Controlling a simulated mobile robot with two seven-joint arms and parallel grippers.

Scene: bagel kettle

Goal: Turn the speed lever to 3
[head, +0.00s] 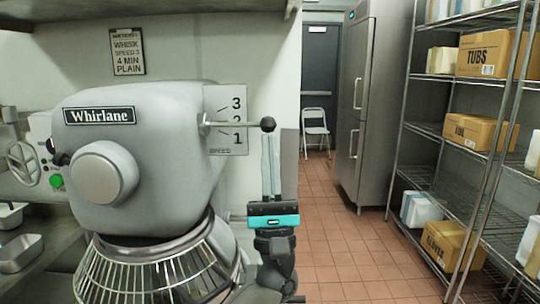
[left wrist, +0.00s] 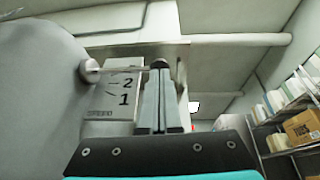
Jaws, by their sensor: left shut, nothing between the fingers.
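The grey Whirlane mixer (head: 140,150) stands at left in the head view. Its speed lever (head: 235,124) is a thin metal rod, about level, with a black ball knob (head: 268,124). The speed plate (head: 230,100) behind shows 3 above the rod and 1 below; the rod crosses the 2. My left gripper (head: 270,138) points up, fingers together and empty, its tips just below the knob. In the left wrist view the fingertips (left wrist: 160,72) overlap the lower part of the knob (left wrist: 160,62); I cannot tell whether they touch. My right gripper is not in view.
The wire whisk guard (head: 160,270) is below the mixer head, left of my gripper. A wire shelf (head: 470,140) with boxes stands at right. The tiled floor (head: 340,240) between is open.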

